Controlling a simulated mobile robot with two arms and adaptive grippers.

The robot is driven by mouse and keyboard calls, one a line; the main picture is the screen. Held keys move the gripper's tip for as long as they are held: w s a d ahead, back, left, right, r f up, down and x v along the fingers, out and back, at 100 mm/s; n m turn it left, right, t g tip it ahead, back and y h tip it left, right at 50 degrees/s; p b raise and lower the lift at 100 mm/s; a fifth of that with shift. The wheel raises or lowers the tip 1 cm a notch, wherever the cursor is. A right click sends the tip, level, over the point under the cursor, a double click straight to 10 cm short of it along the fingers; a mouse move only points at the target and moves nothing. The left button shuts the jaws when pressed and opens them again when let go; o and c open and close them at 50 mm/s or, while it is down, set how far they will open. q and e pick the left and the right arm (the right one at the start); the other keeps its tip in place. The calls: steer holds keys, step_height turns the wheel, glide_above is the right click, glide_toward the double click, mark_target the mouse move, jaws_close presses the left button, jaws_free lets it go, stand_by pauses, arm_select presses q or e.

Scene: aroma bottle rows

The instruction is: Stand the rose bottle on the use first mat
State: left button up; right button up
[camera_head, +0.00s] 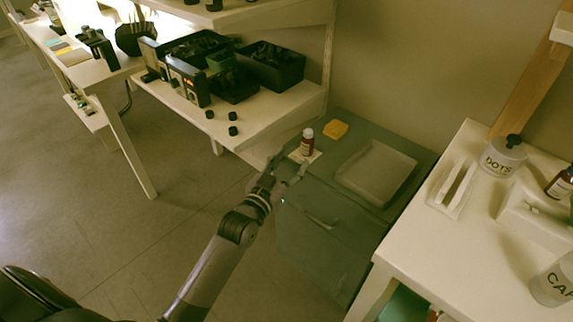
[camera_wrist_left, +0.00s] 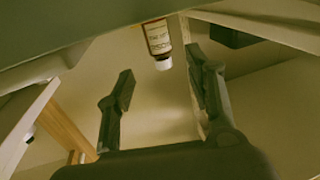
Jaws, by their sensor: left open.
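A small brown bottle with a white cap and pale label (camera_head: 307,143) stands upright on a small pale mat (camera_head: 314,157) on the grey-green cabinet. I cannot read its label well enough to say it is the rose bottle, nor read any words on the mat. The bottle also shows in the left wrist view (camera_wrist_left: 157,40), upside down in the picture. My left gripper (camera_head: 290,166) is open and empty at the cabinet's near edge, its fingers pointing toward the bottle but apart from it. My right gripper is not in view.
A shallow pale tray (camera_head: 347,180) and a yellow block (camera_head: 335,130) are on the cabinet (camera_head: 325,255). A white table at right holds a "DOTS" jar (camera_head: 502,158) and another brown bottle (camera_head: 560,183). A shelf (camera_head: 262,124) with black bins (camera_head: 270,66) stands at left.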

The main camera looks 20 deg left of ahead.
arm_select(q)
steer(key=s+d+f+g, duration=0.1)
steer(key=s+f+g, duration=0.3)
steer(key=s+f, duration=0.45)
steer(key=s+d+f+g, duration=0.1)
steer(key=s+f+g, duration=0.4)
steer(key=f, duration=0.6)
steer(key=s+f+g+y, duration=0.1)
steer(key=s+f+g, duration=0.2)
steer(key=s, duration=0.5)
steer(key=s+a+f+g+y, duration=0.1)
steer(key=s+f+g, duration=0.2)
steer(key=s+f, duration=0.3)
steer(key=s, duration=0.3)
steer(key=shift+s+f+m, duration=0.25)
steer(key=shift+s+m, duration=0.05)
steer(key=shift+r, duration=0.1)
